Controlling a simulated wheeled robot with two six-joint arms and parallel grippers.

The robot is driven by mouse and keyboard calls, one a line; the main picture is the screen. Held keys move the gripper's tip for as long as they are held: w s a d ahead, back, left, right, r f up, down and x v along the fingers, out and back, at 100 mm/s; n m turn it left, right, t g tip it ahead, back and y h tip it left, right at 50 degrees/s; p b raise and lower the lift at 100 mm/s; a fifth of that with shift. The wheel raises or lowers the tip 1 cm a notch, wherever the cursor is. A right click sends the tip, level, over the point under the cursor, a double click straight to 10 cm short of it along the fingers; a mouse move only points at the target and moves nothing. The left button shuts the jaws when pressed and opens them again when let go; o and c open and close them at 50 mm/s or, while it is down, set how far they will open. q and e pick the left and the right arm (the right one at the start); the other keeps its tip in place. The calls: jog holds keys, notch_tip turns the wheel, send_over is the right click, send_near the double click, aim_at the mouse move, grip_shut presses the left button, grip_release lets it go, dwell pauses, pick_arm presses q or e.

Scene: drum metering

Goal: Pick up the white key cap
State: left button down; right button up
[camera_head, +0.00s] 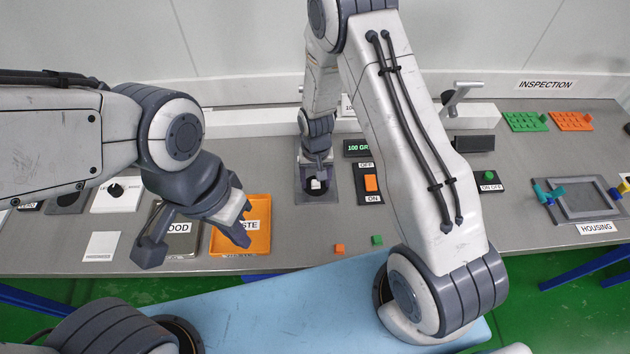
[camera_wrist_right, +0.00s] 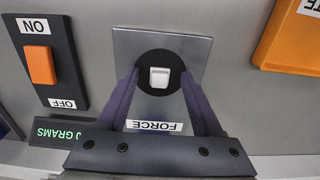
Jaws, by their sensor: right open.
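The white key cap (camera_wrist_right: 160,77) sits on the round black pad of a grey plate labelled FORCE (camera_wrist_right: 188,48). In the head view the key cap (camera_head: 316,184) shows just under my right gripper (camera_head: 317,176). My right gripper (camera_wrist_right: 160,85) is open, with one finger on each side of the key cap; I cannot tell whether either finger touches it. My left gripper (camera_head: 195,245) is open and appears empty, above the front of the table by the orange WASTE tray (camera_head: 262,206).
An orange rocker switch (camera_head: 371,184) marked ON and OFF stands right of the plate, with a green-lettered display (camera_head: 357,147) behind it. Small orange (camera_head: 339,248) and green (camera_head: 377,240) cubes lie near the front edge. A grey housing frame (camera_head: 590,200) is at the right.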

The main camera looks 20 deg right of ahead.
grip_shut()
dwell(0.3)
